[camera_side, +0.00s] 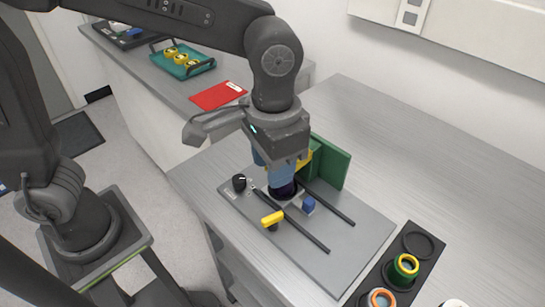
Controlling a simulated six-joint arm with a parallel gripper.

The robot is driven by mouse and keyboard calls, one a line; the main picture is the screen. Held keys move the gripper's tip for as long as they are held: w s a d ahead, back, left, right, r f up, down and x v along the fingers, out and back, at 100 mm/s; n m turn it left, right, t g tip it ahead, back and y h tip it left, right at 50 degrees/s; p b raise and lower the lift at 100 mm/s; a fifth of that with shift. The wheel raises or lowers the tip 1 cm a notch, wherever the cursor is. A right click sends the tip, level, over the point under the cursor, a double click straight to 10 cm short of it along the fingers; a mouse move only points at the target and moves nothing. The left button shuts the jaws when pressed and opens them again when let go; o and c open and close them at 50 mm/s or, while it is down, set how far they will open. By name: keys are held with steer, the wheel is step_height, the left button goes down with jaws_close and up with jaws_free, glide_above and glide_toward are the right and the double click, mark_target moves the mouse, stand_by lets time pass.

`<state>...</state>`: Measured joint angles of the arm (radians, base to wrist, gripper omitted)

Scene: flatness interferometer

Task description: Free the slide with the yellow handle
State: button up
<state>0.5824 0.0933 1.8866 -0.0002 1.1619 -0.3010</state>
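The yellow handle (271,218) sits toward the front of the grey plate (345,270), beside a long black rail (306,232). A small blue handle (308,204) stands behind it, near a second black rail (330,204). My gripper (281,183) points down over the back part of the plate, behind and above the yellow handle and apart from it. Its blue fingers reach down to a dark purple round thing (284,191). The fingertips overlap this thing in the picture, so I cannot tell whether they hold it.
A green upright plate (330,163) with a yellow part stands close behind my gripper. A black knob (239,182) is at the plate's left corner. A dark tray (425,262) with rings is at right front. The bench is clear behind right.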

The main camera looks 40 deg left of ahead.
mark_target(273, 216)
steer(key=shift+r, duration=0.25)
steer(key=o, duration=0.3)
steer(key=shift+n, duration=0.3)
steer(key=shift+o, duration=0.6)
steer(key=shift+n, duration=0.6)
steer(key=shift+o, duration=1)
steer(key=n, duration=0.4)
step_height(273, 216, down, 14)
steer(key=n, duration=1.2)
steer(key=shift+r, duration=0.1)
